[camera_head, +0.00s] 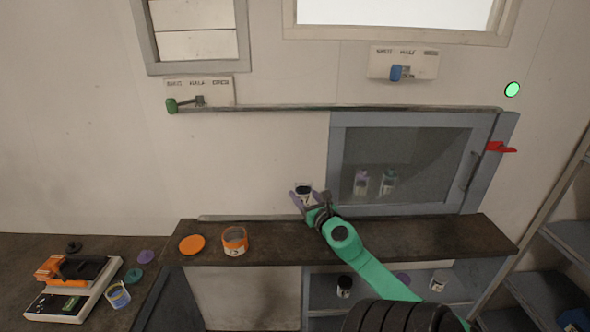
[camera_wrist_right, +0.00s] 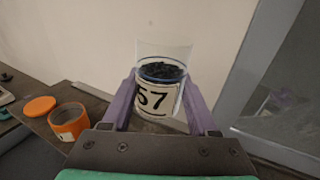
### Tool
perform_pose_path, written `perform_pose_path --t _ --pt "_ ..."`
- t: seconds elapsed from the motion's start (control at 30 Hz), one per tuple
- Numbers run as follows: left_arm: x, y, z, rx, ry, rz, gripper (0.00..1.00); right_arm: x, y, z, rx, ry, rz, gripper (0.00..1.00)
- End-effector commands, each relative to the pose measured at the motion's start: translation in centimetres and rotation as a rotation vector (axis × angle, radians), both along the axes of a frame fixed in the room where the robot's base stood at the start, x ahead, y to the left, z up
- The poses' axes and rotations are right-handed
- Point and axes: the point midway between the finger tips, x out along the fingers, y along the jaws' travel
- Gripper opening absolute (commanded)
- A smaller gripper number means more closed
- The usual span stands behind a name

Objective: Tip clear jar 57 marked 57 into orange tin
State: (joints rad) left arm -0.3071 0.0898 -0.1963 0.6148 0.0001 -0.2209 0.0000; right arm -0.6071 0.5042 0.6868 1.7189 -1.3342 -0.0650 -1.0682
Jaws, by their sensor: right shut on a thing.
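The clear jar marked 57 (camera_wrist_right: 158,98) is upright in the right wrist view, with dark granules inside and a white label. My right gripper (camera_wrist_right: 157,105) is shut on it, one purple finger on each side. In the head view the jar (camera_head: 303,189) is held above the dark shelf, and my right gripper (camera_head: 306,199) is around it. The orange tin (camera_head: 235,242) stands open on the shelf to the left of the jar; it also shows at the left of the right wrist view (camera_wrist_right: 68,122). My left gripper is not in view.
An orange lid (camera_head: 191,244) lies left of the tin on the shelf (camera_head: 420,240). A glass-fronted cabinet (camera_head: 410,160) with a red latch (camera_head: 500,147) stands behind, to the right. A scale (camera_head: 70,289) and a blue-yellow tin (camera_head: 118,295) are on the lower left counter.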

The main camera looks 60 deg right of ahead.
Motion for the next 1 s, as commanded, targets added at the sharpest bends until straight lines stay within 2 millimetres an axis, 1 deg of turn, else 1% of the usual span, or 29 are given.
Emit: perform_pose_path --t 0.03,0.1,0.17,0.27,0.5,1.0 --pt "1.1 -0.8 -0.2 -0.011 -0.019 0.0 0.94 0.6 0.4 -0.1 -0.002 -0.003 0.013 0.0" --pt "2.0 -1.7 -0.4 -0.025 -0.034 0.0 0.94 1.2 1.0 -0.3 -0.002 -0.004 0.031 0.0" --pt "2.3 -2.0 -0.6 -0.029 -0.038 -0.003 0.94 1.8 1.5 -0.5 -0.003 -0.003 0.046 0.0" --pt "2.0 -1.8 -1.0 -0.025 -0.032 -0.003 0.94 2.7 2.2 -0.8 -0.002 -0.003 0.071 0.0" --pt "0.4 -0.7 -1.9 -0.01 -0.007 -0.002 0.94 5.0 4.1 -1.5 -0.003 -0.004 0.13 0.0" --pt "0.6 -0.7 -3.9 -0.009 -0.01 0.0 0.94 9.6 8.0 -3.0 -0.002 -0.005 0.253 0.0"
